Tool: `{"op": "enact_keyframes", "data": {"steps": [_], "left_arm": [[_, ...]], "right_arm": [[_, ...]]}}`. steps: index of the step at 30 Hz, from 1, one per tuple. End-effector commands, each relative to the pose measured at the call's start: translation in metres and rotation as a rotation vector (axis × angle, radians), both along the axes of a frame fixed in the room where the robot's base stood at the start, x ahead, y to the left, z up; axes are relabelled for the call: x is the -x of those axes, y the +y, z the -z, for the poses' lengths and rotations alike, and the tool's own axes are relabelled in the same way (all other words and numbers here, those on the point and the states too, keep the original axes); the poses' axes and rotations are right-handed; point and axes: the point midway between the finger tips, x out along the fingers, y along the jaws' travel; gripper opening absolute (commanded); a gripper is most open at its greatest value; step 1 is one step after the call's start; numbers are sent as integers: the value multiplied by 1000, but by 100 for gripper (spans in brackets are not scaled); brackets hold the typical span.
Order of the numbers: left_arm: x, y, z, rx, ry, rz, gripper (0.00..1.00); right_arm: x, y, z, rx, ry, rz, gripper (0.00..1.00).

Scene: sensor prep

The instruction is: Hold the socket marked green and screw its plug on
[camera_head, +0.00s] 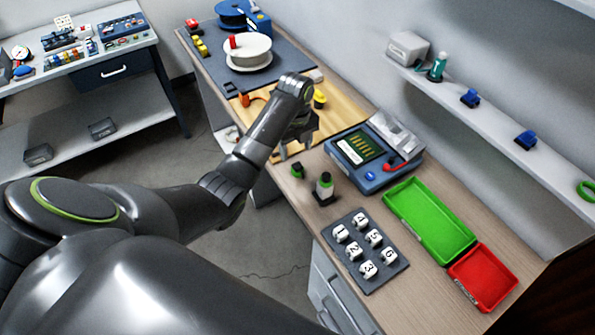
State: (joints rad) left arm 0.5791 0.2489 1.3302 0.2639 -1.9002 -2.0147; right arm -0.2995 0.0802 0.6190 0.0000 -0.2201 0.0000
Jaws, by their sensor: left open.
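A small upright dark piece with a green band (325,187) stands on a dark base on the wooden bench; it looks like the socket marked green. A smaller dark piece with a green top (297,170) stands to its left, near the bench's front edge; it may be the plug. The two stand apart. My left gripper (296,146) is open, pointing down above the bench, just beyond the smaller piece. It appears empty, and its fingers are partly hidden by its own wrist. My right gripper is not in view.
A numbered block tray (392,262), a green tray (410,193) and a red tray (490,262) lie on the near bench. A blue device (345,174) with a screen stands behind. A yellowish board (342,112) and white spool (250,60) lie farther off. A wall shelf (480,120) runs along the right.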

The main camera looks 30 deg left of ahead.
Motion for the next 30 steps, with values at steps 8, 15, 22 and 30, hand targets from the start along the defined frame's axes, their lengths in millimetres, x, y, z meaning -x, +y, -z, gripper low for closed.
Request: {"op": "enact_keyframes", "data": {"steps": [8,15,22,30], "left_arm": [[0,0,24,0,-1,0,59],[0,0,24,0,-2,1,59],[1,-3,38,1,3,1,59],[1,-5,70,-1,-1,0,59]], "right_arm": [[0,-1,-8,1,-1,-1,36],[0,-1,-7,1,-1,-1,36],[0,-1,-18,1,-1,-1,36],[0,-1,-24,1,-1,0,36]]}}
